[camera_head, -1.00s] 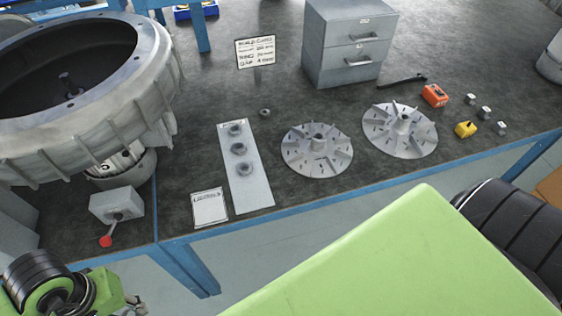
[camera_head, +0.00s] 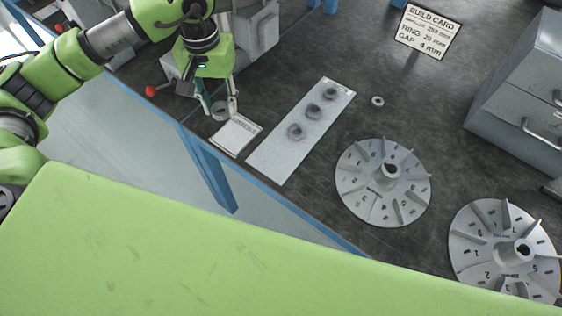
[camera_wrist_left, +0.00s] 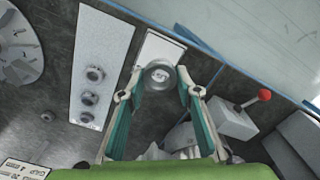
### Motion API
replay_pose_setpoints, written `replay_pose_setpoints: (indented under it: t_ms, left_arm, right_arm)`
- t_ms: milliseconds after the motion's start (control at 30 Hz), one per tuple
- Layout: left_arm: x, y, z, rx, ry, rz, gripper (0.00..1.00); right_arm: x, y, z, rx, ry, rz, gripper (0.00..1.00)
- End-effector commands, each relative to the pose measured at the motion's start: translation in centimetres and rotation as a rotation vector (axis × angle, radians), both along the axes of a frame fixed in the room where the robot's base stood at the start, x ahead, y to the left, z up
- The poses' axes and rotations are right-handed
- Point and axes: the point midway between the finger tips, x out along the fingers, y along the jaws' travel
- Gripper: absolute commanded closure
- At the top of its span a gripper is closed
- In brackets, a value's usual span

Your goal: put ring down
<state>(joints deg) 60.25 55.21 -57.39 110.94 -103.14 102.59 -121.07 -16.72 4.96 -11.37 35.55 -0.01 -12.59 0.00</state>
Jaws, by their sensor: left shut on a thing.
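A grey metal ring (camera_head: 221,110) is held between the fingertips of my left gripper (camera_head: 220,107), low over the bench beside the small white label card (camera_head: 236,136). In the left wrist view the ring (camera_wrist_left: 159,76) sits between the two fingertips (camera_wrist_left: 160,93), overlapping the card's end (camera_wrist_left: 163,48). I cannot tell whether it touches the bench. A pale strip (camera_head: 270,161) beside the card carries three dark grey rings (camera_head: 313,111) in a row. A smaller loose ring (camera_head: 377,101) lies on the bench past the strip. My right gripper is not in view.
Two finned impeller discs (camera_head: 362,188) (camera_head: 483,240) lie to the right. A build card (camera_head: 428,31) reading ring 20 mm, gap 4 mm stands behind, near a grey drawer cabinet (camera_head: 520,110). A red-knobbed lever (camera_head: 151,91) is close left of my gripper. The blue bench edge (camera_head: 290,215) runs in front.

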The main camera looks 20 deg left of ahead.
Motion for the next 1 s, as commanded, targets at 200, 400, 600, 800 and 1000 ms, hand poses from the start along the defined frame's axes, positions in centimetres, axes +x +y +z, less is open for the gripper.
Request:
replay_pose_setpoints:
  t_ms: [200,400,600,800,1000]
  left_arm:
    - [0.4,-1.9,-0.2,-0.001,0.004,0.004,0.98]
    - [0.1,-6.9,-2.3,-0.003,0.005,0.003,0.98]
    - [-0.1,-10.7,-6.1,0.000,0.005,0.008,0.98]
    - [-0.1,-12.6,-8.2,0.001,0.001,0.010,0.98]
    - [-0.2,-13.4,-9.3,0.001,0.003,0.009,0.98]
  right_arm:
    - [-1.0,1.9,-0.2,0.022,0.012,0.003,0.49]
    - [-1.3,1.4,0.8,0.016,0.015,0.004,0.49]
    - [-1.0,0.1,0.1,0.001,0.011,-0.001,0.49]
    - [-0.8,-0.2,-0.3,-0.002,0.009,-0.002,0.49]
    - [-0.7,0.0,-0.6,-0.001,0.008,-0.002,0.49]
